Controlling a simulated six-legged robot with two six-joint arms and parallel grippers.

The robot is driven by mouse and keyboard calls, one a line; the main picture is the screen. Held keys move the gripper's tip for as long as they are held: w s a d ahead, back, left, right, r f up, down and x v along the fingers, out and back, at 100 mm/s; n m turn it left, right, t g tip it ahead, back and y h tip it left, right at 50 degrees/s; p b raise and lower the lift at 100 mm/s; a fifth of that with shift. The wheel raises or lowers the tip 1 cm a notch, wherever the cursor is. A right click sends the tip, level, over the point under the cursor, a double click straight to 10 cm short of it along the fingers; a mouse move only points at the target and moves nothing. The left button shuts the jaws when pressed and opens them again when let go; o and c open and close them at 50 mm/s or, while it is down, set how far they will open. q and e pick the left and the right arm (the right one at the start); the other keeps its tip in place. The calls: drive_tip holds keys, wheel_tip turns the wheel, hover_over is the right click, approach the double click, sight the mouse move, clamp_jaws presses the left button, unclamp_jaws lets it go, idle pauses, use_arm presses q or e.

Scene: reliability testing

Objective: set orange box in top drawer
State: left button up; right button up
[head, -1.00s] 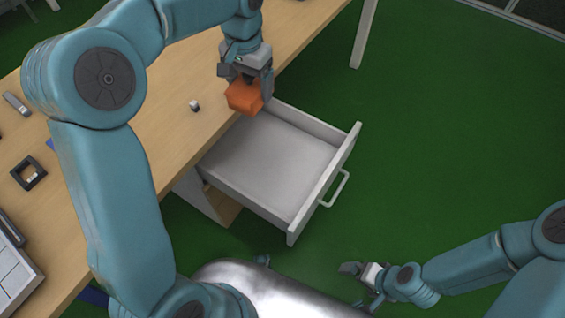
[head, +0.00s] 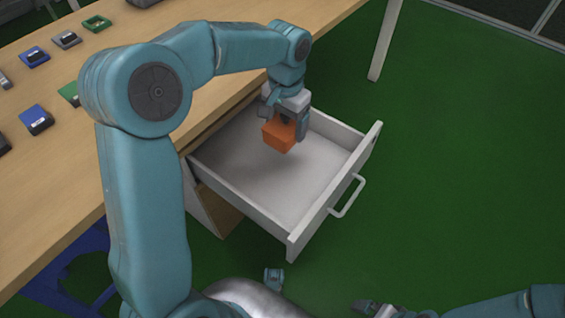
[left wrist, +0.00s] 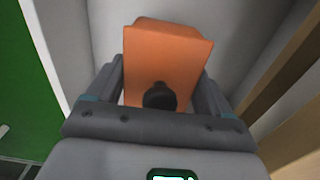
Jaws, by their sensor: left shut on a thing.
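The orange box (head: 280,134) is held in my left gripper (head: 286,122), which is shut on it. The box hangs over the inside of the open top drawer (head: 290,190), toward its back part near the table. The drawer is light grey, pulled out, and otherwise looks empty. In the left wrist view the orange box (left wrist: 165,65) sits between the two fingers (left wrist: 163,90), with the drawer's grey inside around it. My right gripper (head: 372,308) shows at the bottom edge of the head view, away from the drawer; its jaws are too unclear to read.
The wooden table (head: 225,95) runs along the left, above the drawer. Several small items lie on it, such as a blue one (head: 36,120) and a green one (head: 97,23). The drawer handle (head: 348,197) sticks out at the front. The green floor to the right is clear.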

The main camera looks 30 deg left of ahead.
use_arm(q)
drive_tip(key=shift+w+d+f+b, duration=0.1)
drive_tip(key=shift+f+b, duration=2.25)
drive_tip(key=shift+f, duration=4.7)
drive_tip(key=shift+f, duration=0.25)
drive_tip(key=o, duration=1)
drive_tip(key=shift+c, duration=0.2)
drive_tip(key=shift+r, duration=0.15)
